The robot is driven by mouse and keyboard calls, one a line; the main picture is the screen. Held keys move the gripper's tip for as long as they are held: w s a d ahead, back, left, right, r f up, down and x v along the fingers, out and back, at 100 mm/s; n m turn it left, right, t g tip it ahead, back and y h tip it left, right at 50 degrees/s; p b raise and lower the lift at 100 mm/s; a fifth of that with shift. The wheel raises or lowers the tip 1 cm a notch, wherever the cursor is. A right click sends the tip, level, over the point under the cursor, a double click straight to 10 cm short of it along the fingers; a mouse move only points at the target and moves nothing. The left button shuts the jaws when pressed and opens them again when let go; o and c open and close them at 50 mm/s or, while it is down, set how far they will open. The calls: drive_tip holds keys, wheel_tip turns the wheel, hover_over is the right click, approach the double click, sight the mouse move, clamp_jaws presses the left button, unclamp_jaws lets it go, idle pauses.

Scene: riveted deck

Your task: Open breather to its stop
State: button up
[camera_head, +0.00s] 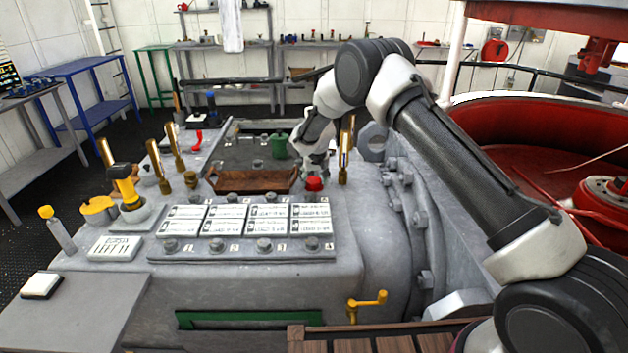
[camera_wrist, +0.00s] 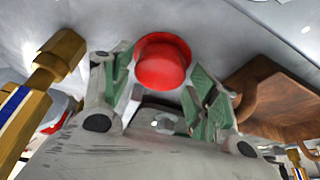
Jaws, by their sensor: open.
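A red round cap (camera_head: 314,184) stands on the grey machine top, right of the brown wooden tray; no label on it reads as the breather, so I cannot tell if it is that part. My gripper (camera_head: 313,172) reaches down just above and behind the cap. In the wrist view the red cap (camera_wrist: 163,62) shows between and beyond the tips of my open gripper (camera_wrist: 160,88), with green pads on both fingers. I cannot tell whether a finger touches it.
A brass post (camera_head: 344,160) stands close on the right of my gripper, and the wooden tray (camera_head: 252,181) close on the left. Label plates (camera_head: 228,221) and several knobs lie in front. A yellow crank (camera_head: 367,302) is on the front face. Brass levers (camera_head: 174,150) stand left.

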drive_tip(key=shift+w+f, duration=0.15)
drive_tip(key=shift+f, duration=0.25)
drive_tip(key=c, duration=0.7)
drive_tip(key=shift+c, duration=0.2)
drive_tip(key=shift+n, duration=0.3)
drive_tip(key=n+y, duration=0.1)
drive_tip(key=n, duration=0.2)
drive_tip(key=shift+d+n+y, duration=0.1)
drive_tip(key=shift+n+y, duration=0.2)
drive_tip(key=shift+n, duration=0.1)
drive_tip(key=shift+w+n+g+y, duration=0.1)
drive_tip(key=shift+n+g+y, duration=0.45)
drive_tip(key=shift+n, duration=1.05)
drive_tip(key=shift+d, duration=0.1)
